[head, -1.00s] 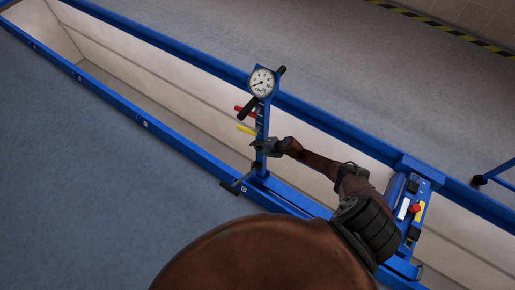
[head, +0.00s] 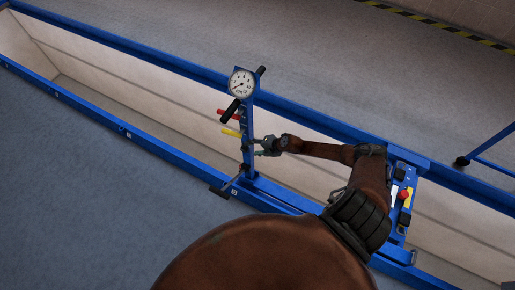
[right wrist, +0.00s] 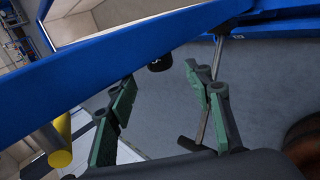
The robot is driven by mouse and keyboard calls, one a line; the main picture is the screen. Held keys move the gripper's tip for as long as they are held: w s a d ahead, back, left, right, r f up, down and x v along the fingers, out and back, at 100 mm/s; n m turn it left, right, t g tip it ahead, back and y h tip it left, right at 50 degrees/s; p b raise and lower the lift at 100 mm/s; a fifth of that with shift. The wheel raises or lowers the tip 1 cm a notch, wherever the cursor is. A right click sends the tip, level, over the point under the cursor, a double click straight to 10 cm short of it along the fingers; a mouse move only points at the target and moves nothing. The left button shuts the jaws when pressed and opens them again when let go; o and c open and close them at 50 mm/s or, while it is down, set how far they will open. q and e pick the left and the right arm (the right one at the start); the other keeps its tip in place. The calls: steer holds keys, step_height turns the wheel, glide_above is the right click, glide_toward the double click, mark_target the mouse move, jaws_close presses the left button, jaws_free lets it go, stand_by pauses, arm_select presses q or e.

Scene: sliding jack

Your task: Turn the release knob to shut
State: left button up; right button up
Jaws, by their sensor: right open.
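My right gripper (head: 262,147) is open just right of the post. Its green-padded fingers (right wrist: 158,82) are spread, with the knob beyond and between their tips, apparently untouched. My left gripper is not in view.
A thin metal bar (right wrist: 208,95) passes behind the right finger. The yellow lever end (right wrist: 60,158) is left of the gripper. A blue jack box with a red button (head: 404,195) stands right.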

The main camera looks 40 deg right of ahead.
steer(key=shift+v, duration=1.9)
steer(key=s+d+f+m+g+h, duration=0.1)
steer(key=s+d+f+m+h, duration=0.15)
steer(key=s+f+m, duration=0.75)
steer(key=s+d+f+m+h, duration=0.25)
steer(key=s+f, duration=0.45)
steer(key=f, duration=0.7)
steer(key=s+a+f+m+g, duration=0.2)
steer(key=s+a+f+m, duration=0.1)
steer(key=s, duration=0.9)
steer(key=s+a+f+m+g+y, duration=0.1)
steer(key=s+a+f, duration=0.5)
steer(key=s, duration=0.6)
steer(key=s+a+f+m+g, duration=0.3)
steer(key=s+a+f+m, duration=0.1)
steer(key=s, duration=0.8)
steer(key=shift+s+a+f+m+g+y, duration=0.25)
steer(key=shift+s+f+m+g+y, duration=0.05)
steer(key=shift+s+f+m+g, duration=0.1)
